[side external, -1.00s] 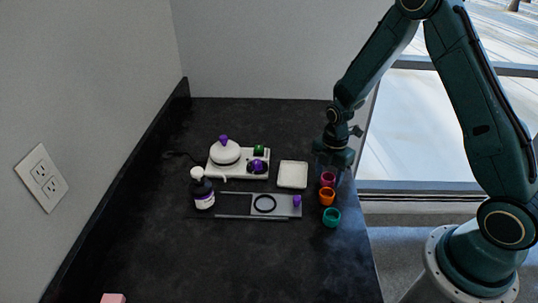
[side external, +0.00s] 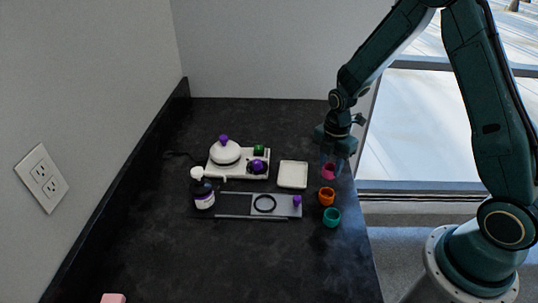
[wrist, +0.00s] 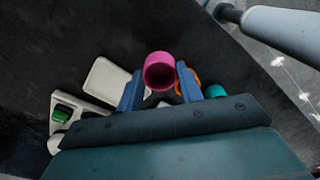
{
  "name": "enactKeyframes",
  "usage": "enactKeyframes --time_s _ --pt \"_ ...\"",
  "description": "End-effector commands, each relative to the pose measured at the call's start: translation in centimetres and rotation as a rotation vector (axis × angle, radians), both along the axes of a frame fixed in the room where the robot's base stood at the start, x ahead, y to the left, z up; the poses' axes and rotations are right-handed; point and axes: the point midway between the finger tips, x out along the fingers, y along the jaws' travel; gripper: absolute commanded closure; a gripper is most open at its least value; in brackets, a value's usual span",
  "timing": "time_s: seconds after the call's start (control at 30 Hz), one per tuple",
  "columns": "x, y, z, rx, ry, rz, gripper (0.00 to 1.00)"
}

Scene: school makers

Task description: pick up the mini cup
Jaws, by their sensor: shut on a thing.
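A small magenta mini cup (side external: 328,172) is held by my gripper (side external: 331,167) above the right side of the dark counter. In the wrist view the magenta cup (wrist: 159,70) sits between the two blue fingers of my gripper (wrist: 159,82), its open mouth facing the camera. An orange cup (side external: 327,196) and a teal cup (side external: 332,217) stand on the counter just in front of it. In the wrist view the orange cup (wrist: 181,88) is partly hidden behind a finger, and the teal cup (wrist: 215,91) is beside the right finger.
A white square dish (side external: 292,174) lies left of the cups. The front counter is mostly clear.

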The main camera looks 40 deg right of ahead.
Motion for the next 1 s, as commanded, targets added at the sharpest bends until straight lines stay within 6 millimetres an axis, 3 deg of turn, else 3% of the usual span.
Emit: enactKeyframes --time_s 0.6,0.8,1.0 --pt "0.1 0.0 12.4 -0.001 -0.006 0.000 0.85" --pt "0.1 0.0 15.0 -0.001 -0.003 0.000 0.85" --pt "0.0 0.0 16.1 0.000 -0.002 0.000 0.85"
